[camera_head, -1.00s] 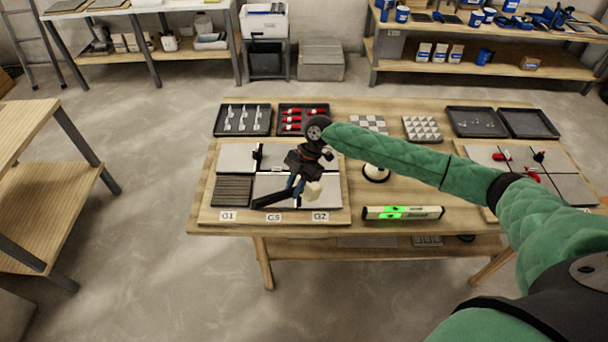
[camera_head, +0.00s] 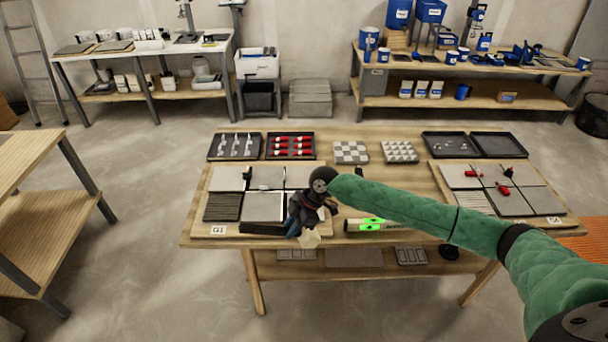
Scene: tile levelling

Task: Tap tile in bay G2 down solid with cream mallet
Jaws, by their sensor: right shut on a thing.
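My right gripper (camera_head: 302,218) is shut on the mallet, over the front right part of the left board (camera_head: 200,230). The mallet's cream head (camera_head: 309,240) hangs at the board's front edge. A dark bar (camera_head: 262,228), seemingly its handle, reaches left from the gripper. The gripper and mallet hide most of the front right bay and the G5 and G2 labels; I cannot tell whether the head touches anything. The G1 label (camera_head: 218,230) shows at the front left. My left gripper is not in view.
A spirit level (camera_head: 366,225) with green windows lies right of the board, partly behind my arm. Trays of red pieces (camera_head: 291,146) and grey pieces (camera_head: 235,147) stand behind the board. Another tiled board (camera_head: 540,202) lies at the right.

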